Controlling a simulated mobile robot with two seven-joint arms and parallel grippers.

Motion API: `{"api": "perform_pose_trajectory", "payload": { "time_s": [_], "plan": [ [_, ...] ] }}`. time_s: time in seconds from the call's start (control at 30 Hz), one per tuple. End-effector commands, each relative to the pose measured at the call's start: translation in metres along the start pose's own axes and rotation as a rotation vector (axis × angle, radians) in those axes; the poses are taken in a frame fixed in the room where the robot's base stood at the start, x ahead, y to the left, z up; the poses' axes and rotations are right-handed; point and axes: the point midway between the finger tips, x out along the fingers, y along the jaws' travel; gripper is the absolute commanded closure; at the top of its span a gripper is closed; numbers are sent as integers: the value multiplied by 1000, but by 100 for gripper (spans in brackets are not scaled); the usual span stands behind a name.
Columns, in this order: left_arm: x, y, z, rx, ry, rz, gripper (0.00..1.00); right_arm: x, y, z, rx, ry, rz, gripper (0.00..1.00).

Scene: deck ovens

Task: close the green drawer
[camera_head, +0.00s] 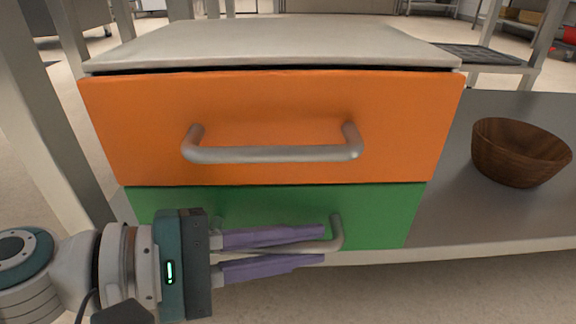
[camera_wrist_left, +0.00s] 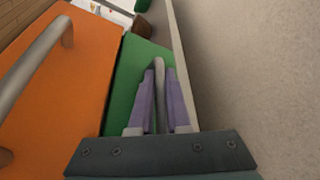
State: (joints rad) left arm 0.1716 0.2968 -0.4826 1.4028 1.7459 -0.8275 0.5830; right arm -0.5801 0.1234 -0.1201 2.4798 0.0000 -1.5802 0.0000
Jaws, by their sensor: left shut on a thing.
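The green drawer (camera_head: 380,215) is the lower of two drawers in a small cabinet. Its front looks about flush with the orange drawer (camera_head: 270,110) above it. My left gripper (camera_head: 322,248) lies across the green front from the left, with its purple fingers above and below the grey bar handle (camera_head: 335,232). It is shut on that handle. In the left wrist view the handle (camera_wrist_left: 159,70) runs between the two fingers, and the green front (camera_wrist_left: 126,80) shows beside them. The left part of the handle is hidden by my gripper. My right gripper is not in view.
The cabinet has a pale top (camera_head: 270,42) and stands on a grey shelf (camera_head: 460,215). A brown wooden bowl (camera_head: 520,155) stands on the shelf to the right. A metal post (camera_head: 45,120) rises at the left. Floor shows below the shelf's front edge.

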Motion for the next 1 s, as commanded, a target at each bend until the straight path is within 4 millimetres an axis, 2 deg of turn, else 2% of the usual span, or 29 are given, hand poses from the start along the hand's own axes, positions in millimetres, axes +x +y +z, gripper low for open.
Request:
{"api": "perform_pose_trajectory", "payload": {
  "time_s": [0.23,0.27,0.5,1.0],
  "plan": [
    [-1,5,-4,9,12,12,100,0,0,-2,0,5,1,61],
    [0,5,-3,9,12,12,82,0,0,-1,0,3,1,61],
    [0,4,-3,8,10,10,55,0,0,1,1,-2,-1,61],
    [-1,4,-2,6,10,9,55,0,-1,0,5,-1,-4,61]
  ]
}}
